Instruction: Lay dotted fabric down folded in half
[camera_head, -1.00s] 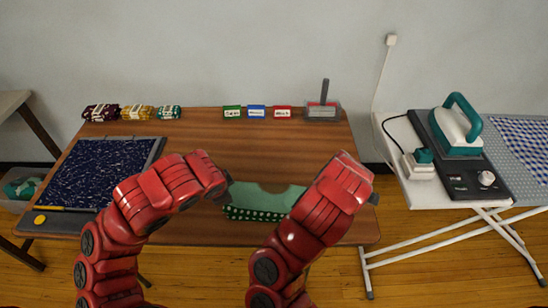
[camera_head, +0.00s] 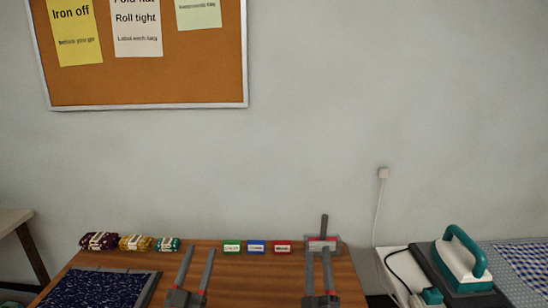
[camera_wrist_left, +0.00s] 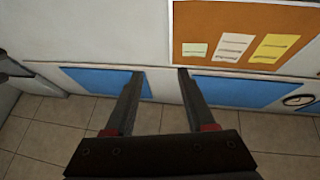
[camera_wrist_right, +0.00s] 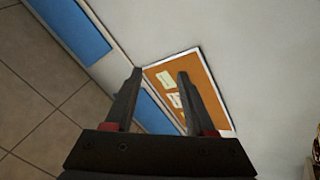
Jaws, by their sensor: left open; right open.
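My left gripper (camera_head: 201,250) and right gripper (camera_head: 318,254) point upward at the bottom of the head view, fingers apart. In the left wrist view the left gripper (camera_wrist_left: 160,75) has nothing between its fingers. In the right wrist view the right gripper (camera_wrist_right: 159,74) is likewise empty. Both wrist cameras look toward walls and floor, away from the table.
Yarn skeins (camera_head: 136,242) and small labelled boxes (camera_head: 256,247) line the table's back edge, with a brush and tray (camera_head: 324,240) at their right. An iron (camera_head: 460,262) stands right. A corkboard (camera_head: 150,88) hangs above.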

